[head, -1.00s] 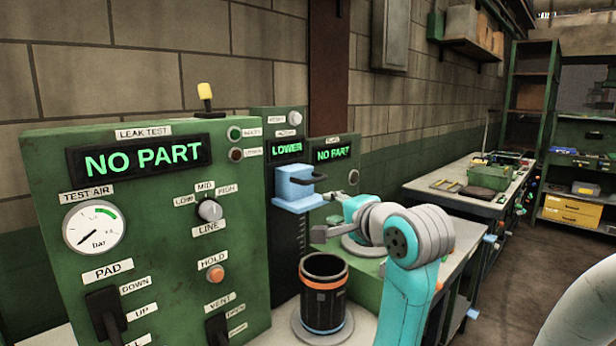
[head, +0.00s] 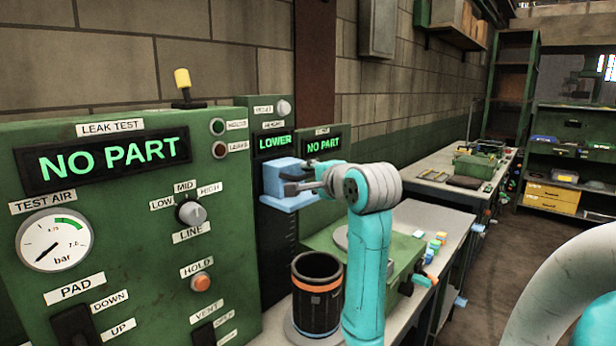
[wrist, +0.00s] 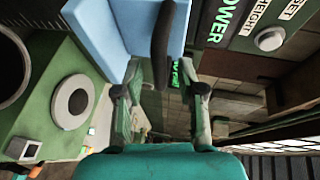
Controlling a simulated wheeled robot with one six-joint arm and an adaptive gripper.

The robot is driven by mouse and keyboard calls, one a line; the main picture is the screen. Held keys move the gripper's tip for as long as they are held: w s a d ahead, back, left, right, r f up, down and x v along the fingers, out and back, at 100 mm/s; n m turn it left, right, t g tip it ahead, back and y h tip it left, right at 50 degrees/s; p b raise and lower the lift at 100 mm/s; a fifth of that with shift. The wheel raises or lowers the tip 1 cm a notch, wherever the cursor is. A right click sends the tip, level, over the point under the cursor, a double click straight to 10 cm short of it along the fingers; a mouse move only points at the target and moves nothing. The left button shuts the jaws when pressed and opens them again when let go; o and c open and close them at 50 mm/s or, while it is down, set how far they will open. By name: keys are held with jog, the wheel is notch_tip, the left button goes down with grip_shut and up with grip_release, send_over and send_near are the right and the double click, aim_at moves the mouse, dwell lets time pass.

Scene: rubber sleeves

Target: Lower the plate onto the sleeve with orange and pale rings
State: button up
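The light-blue plate carriage (head: 285,198) sits high on the slide of the dark-green column, above and behind the sleeve. Its dark handle (wrist: 162,45) sticks out toward my gripper. The black sleeve (head: 317,312) stands upright on a round grey base, with an orange ring near its top; my arm partly covers its right side, and its lower rings are hard to make out. My gripper (wrist: 160,88) is open, with one finger on each side of the handle's end. In the head view my gripper (head: 298,187) is at the handle; contact cannot be told.
A green leak-test panel (head: 130,240) with gauge and levers fills the left. The column display (head: 275,142) reads LOWER; both other displays read NO PART. A green box with a grey disc (wrist: 72,102) stands right of the sleeve. Small coloured blocks (head: 437,242) lie on the bench.

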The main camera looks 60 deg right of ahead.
jog(key=shift+x, duration=0.75)
grip_shut()
